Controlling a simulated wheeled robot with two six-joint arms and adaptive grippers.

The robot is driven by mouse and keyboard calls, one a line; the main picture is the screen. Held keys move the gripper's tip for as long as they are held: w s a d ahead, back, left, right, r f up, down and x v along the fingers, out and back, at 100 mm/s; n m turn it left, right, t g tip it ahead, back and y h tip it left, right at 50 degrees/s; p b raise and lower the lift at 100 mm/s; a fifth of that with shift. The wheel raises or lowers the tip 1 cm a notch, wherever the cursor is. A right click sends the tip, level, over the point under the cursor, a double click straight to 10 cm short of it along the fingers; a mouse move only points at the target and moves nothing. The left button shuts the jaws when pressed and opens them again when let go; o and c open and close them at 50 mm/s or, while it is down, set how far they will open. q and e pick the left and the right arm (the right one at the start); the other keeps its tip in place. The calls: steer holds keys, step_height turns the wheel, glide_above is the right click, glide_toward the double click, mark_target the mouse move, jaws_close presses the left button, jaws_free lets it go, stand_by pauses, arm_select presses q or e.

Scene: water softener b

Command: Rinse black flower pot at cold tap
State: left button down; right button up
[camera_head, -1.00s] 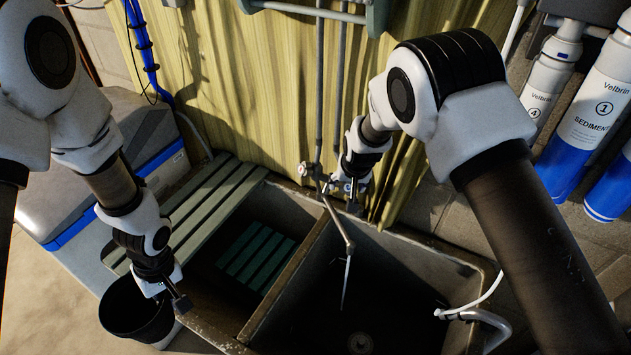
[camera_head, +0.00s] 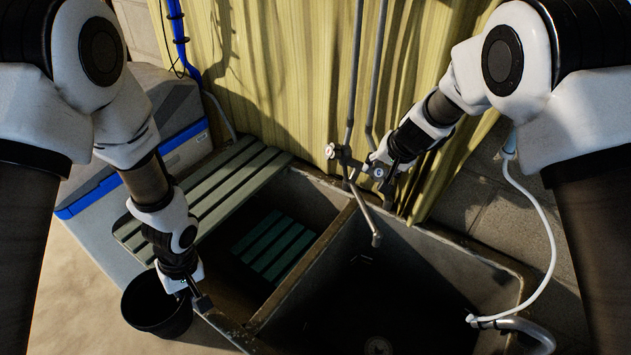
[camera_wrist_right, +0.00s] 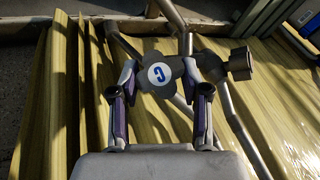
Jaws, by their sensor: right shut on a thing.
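The black flower pot (camera_head: 157,308) is at the lower left in the head view, outside the sink's left front corner. My left gripper (camera_head: 198,296) is at its right rim and appears shut on it; the fingertips are small and dark. The cold tap (camera_head: 378,172) is on the wall pipe behind the sink, its round knob marked with a blue C in the right wrist view (camera_wrist_right: 160,74). My right gripper (camera_wrist_right: 160,95) is shut on this knob, one finger on each side. No water shows below the spout (camera_head: 375,238). The pot's inside is dark.
The double stone sink has a left basin with a green slatted rack (camera_head: 273,246) and an empty-looking right basin (camera_head: 400,290). A slatted board (camera_head: 215,195) lies across the left basin's back left. A white hose (camera_head: 545,235) and grey pipe stand at the right.

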steer(key=shift+p, duration=0.3)
steer(key=o, duration=1.1)
steer(key=shift+w, duration=0.1)
steer(key=shift+o, duration=0.2)
steer(key=v, duration=1.2)
